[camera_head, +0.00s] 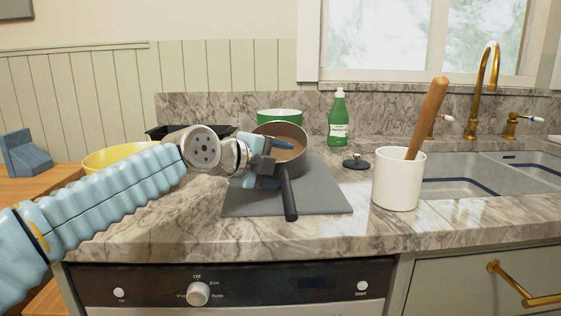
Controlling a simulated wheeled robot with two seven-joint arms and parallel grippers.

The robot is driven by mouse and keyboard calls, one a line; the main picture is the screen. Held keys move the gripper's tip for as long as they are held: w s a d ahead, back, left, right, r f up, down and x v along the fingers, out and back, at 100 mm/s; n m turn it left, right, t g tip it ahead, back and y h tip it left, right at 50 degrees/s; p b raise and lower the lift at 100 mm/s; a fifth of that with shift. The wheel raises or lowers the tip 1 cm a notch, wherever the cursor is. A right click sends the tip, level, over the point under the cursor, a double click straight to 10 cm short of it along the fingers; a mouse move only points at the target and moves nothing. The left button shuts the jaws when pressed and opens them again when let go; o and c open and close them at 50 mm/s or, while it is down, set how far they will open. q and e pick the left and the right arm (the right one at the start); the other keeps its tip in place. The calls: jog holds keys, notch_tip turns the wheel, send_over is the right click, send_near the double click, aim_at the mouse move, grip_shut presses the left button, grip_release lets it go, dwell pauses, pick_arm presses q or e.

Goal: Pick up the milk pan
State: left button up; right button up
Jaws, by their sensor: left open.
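The milk pan (295,131) is a small round brown pan on the dark grey mat (325,200) on the counter. Its black handle (288,198) points toward the front of the counter. My left gripper (279,164) comes in from the left and is open at the near side of the pan, by the base of the handle. Its fingers overlap the pan and handle in this view, and I cannot tell whether they touch. The gripper hides part of the pan's near wall. My right gripper is not in view.
A green pot (279,115) stands behind the pan, and a yellow bowl (118,156) is at the left. A green soap bottle (339,118), a small black lid-like item (356,162) and a white crock (398,184) with a wooden handle (428,112) stand right. The sink (470,181) lies farther right.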

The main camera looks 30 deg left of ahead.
pick_arm(q)
jog(key=shift+w, duration=0.1)
jog(key=shift+c, duration=0.2)
grip_shut()
